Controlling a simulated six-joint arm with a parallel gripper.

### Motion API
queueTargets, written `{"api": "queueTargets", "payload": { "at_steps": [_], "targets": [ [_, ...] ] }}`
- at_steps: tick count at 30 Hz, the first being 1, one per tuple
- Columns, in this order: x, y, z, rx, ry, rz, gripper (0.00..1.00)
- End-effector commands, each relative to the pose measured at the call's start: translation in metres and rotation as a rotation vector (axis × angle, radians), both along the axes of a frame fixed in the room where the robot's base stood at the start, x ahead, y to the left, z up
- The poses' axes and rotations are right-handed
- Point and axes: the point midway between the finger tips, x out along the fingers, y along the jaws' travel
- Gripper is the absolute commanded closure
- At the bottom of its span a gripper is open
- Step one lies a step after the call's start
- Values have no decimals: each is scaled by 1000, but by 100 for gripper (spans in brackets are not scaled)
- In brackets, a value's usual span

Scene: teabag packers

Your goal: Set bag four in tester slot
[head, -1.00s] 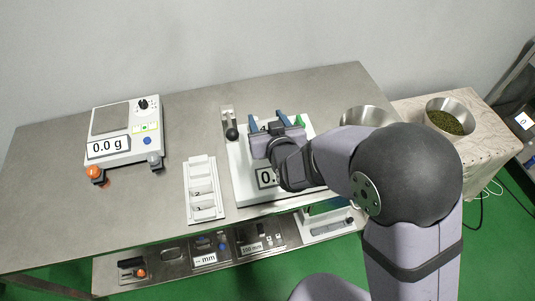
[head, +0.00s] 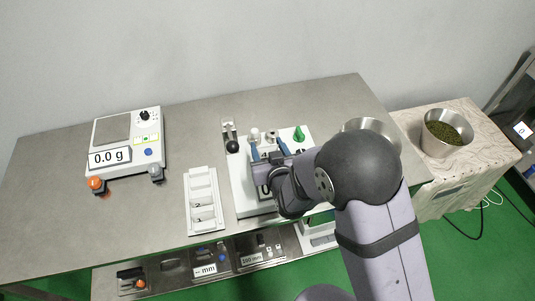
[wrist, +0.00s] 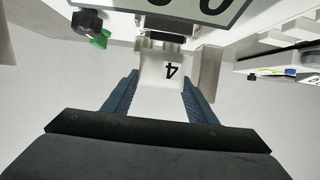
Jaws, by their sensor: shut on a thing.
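The white tester (head: 240,196) stands near the middle of the bench, with my gripper (head: 268,150) over it. In the wrist view, my gripper (wrist: 160,92) has its two blue fingers shut on the sides of a pale bag marked 4 (wrist: 160,68). The bag's far edge is close to a dark and pale fitting (wrist: 165,38) under the tester's display (wrist: 190,8); I cannot tell whether it is seated in the slot. In the head view, my wrist hides the bag and most of the display.
A white rack (head: 200,173) with numbered compartments lies left of the tester. A scale (head: 150,128) reading 0.0 g stands further left. A steel bowl (head: 358,126) is behind my arm. A bowl of green leaves (head: 430,143) is on the right-hand table. A green knob (head: 299,135) rises from the tester.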

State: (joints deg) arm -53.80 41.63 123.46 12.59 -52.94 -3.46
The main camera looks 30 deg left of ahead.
Motion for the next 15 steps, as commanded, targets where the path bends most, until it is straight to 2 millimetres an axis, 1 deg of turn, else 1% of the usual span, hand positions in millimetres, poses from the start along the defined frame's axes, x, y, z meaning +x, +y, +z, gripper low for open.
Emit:
{"api": "queueTargets", "payload": {
  "at_steps": [9, 15],
  "targets": [
    [0, 0, -32, -3, 2, 0, 68],
    [0, 0, -39, -1, 1, 0, 68]
  ]
}}
